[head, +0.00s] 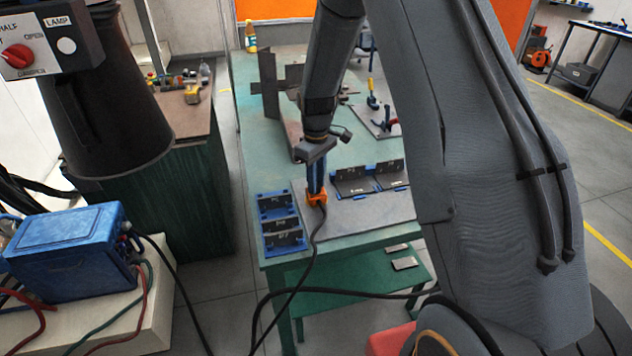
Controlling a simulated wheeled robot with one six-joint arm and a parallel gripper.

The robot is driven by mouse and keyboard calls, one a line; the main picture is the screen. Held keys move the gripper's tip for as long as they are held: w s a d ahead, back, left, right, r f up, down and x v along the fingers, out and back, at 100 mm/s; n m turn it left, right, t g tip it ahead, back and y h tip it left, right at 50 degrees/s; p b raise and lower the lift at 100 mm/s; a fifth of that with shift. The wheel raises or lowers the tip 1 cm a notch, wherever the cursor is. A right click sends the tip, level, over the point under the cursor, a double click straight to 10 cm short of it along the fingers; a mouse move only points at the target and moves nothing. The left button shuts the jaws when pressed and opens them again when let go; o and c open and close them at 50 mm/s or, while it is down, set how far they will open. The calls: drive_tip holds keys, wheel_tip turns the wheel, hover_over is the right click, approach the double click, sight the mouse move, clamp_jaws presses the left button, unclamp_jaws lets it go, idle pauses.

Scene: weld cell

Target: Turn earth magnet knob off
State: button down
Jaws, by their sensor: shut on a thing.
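The earth magnet (317,198) is a small orange block on the grey plate (350,212) near the front of the green table. A dark cable runs from it down over the table's front edge. My gripper (316,188) points straight down onto the top of the magnet and is shut on its knob. The knob is hidden between the fingers, so I cannot see which way it is turned.
Blue-edged trays with dark labelled plates (282,222) lie left of the magnet, and blue-edged holders (368,178) stand to its right. Rusty steel parts (272,85) and a clamp (388,122) are farther back. A blue box (65,250) stands at left.

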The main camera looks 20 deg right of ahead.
drive_tip(key=shift+n, duration=0.6)
drive_tip(key=c, duration=1.5)
unclamp_jaws()
drive_tip(key=shift+r+b, duration=1.1)
drive_tip(key=shift+r, duration=2.85)
